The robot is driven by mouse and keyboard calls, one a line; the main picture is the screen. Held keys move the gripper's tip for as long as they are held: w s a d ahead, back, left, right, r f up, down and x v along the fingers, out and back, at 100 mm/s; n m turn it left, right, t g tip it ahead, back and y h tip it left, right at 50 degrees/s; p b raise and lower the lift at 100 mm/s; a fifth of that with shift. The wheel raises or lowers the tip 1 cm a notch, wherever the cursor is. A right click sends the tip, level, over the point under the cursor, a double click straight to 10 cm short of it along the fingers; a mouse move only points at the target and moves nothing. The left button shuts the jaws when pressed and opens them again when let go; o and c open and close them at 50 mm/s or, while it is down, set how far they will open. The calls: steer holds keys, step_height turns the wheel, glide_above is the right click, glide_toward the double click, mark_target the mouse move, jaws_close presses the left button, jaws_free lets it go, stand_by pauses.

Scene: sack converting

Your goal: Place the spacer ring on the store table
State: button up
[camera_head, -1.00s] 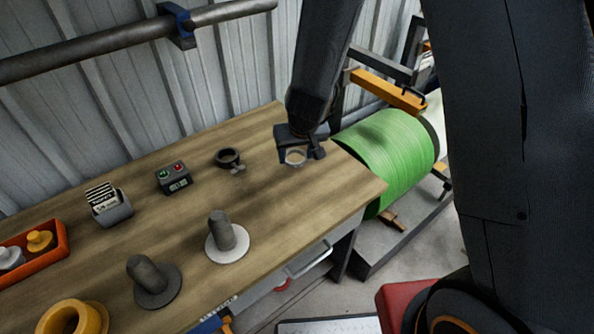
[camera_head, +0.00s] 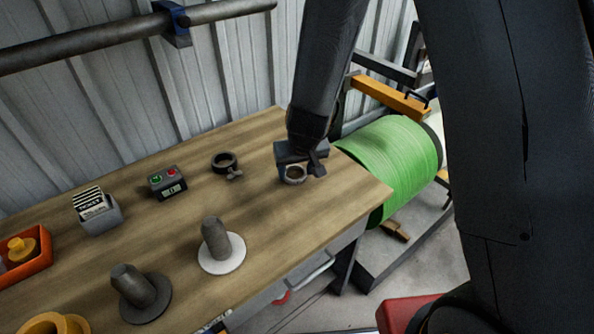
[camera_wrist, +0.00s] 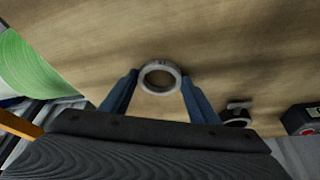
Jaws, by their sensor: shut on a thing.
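The spacer ring, a small grey ring (camera_head: 293,182), is between the fingers of my gripper (camera_head: 298,168) over the right end of the wooden store table (camera_head: 320,210). In the wrist view the ring (camera_wrist: 160,64) lies flat between the two blue fingertips of my gripper (camera_wrist: 159,78), which are shut on it. Bare wood shows through its hole. The ring is low, close to the tabletop; I cannot tell whether it touches.
A dark clamp ring (camera_head: 224,161), a small control box (camera_head: 168,183) and a ticket holder (camera_head: 98,213) stand to the left. Two posts on round bases (camera_head: 217,240) (camera_head: 138,287) stand nearer the front. A green roll (camera_head: 392,155) is beyond the table's right end.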

steer(key=shift+f, duration=0.1)
steer(key=o, duration=1.2)
steer(key=a+p+v, duration=0.1)
steer(key=p+v, duration=0.7)
steer(key=v, duration=0.4)
steer(key=s+d+r+m+g, duration=0.1)
steer(key=s+d+r, duration=0.4)
steer(key=d, duration=0.3)
steer(key=s+d+r+m+g, duration=0.1)
steer(key=s+d+r, duration=0.4)
steer(key=s+d, duration=0.3)
steer(key=shift+s+r+h, duration=0.2)
steer(key=shift+r+h, duration=0.15)
steer(key=shift+h, duration=0.05)
